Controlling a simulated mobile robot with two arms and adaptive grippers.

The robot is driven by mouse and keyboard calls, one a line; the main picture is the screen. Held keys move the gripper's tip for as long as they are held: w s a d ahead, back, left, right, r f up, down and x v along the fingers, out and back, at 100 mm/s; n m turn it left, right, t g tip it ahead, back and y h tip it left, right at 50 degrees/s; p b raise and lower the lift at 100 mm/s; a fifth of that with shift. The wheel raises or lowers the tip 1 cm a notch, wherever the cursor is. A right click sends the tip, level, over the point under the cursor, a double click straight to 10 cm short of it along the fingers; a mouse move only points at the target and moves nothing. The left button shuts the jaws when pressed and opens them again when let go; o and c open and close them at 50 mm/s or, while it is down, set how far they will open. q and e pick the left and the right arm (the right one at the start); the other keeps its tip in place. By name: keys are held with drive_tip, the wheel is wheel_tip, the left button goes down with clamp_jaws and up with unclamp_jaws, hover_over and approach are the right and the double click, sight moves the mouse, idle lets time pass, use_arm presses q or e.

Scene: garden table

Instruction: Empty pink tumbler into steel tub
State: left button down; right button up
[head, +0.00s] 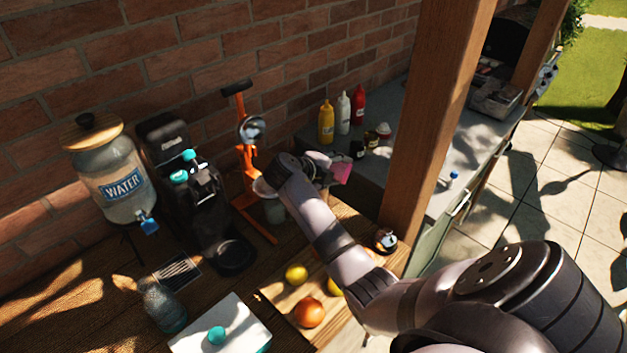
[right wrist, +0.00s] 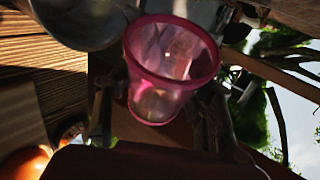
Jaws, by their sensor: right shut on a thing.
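My right gripper (head: 326,166) is shut on the pink tumbler (head: 341,172) and holds it up beside the orange juicer. In the right wrist view the tumbler (right wrist: 162,98) is see-through pink, with its wide rim toward the top of the picture. It looks tilted; I cannot tell what is inside. A rounded grey metallic thing (right wrist: 82,18) shows at the upper left of that view, close to the tumbler. I cannot tell whether it is the steel tub. In the head view a pale rim (head: 262,188) shows partly behind my right arm. My left gripper is not in view.
The orange juicer (head: 247,150), a black coffee machine (head: 180,185) and a water jar (head: 115,180) stand along the brick wall. Fruit (head: 309,312) lies on a board in front. A wooden post (head: 435,120) rises right of my gripper. Bottles (head: 343,113) stand behind.

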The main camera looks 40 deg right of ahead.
drive_tip(key=shift+w+r+n+g+h+b, duration=0.1)
drive_tip(key=shift+r+n+g+h+b, duration=0.35)
drive_tip(key=shift+b, duration=0.35)
idle(0.5)
